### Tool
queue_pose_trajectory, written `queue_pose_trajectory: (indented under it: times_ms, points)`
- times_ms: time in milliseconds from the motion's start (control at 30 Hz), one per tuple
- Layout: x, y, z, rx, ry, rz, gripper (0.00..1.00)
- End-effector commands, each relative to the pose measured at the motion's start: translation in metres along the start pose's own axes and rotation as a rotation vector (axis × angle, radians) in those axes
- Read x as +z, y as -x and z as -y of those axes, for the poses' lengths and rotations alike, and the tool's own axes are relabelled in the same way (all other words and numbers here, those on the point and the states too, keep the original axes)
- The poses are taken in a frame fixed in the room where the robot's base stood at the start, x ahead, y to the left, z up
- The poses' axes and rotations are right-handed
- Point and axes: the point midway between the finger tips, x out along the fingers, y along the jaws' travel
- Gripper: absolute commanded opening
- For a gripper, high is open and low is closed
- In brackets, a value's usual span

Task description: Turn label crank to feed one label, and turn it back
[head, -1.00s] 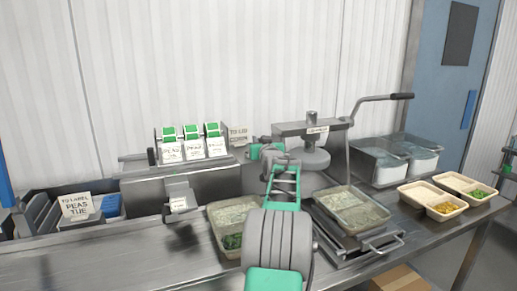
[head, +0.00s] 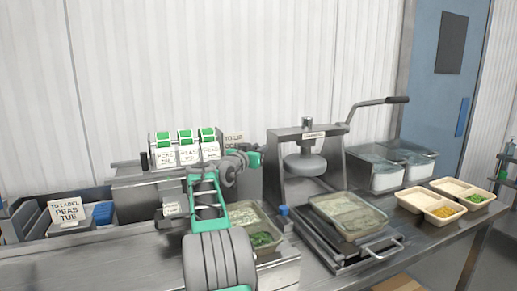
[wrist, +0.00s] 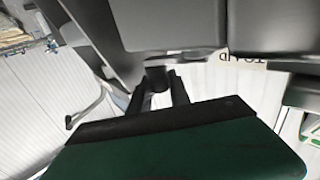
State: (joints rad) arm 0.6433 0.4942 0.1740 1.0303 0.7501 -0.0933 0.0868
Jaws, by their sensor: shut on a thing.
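The label machine (head: 135,190) stands at the left of the bench in the head view, with three green-and-white label rolls (head: 187,153) on top. My gripper (head: 252,158) is at the machine's right end, beside the rolls. In the wrist view my gripper (wrist: 160,88) has its dark fingers closed around a small dark knob (wrist: 158,75), which I take to be the label crank's handle. The rest of the crank is hidden in the head view by my wrist, and its angle cannot be told.
A "TO LID" sign (head: 233,140) stands behind my gripper. A filled tray (head: 265,238) sits below my arm. The press (head: 293,185), with its long lever (head: 370,103), stands to the right, another tray (head: 345,228) before it.

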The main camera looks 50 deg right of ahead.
Motion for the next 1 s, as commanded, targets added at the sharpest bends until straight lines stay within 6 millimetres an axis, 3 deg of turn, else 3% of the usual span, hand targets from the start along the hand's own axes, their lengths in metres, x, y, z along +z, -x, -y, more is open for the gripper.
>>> queue_pose_trajectory:
  times_ms: [467, 500, 767, 1000]
  points:
    - [-0.0010, 0.0005, -0.0006, 0.016, -0.001, -0.002, 0.00]
    - [-0.0011, 0.0005, -0.0006, 0.016, -0.001, -0.002, 0.25]
    - [-0.0005, 0.0005, -0.0006, 0.016, 0.000, -0.001, 0.45]
    - [-0.0001, 0.0014, -0.0004, 0.016, 0.000, -0.001, 0.45]
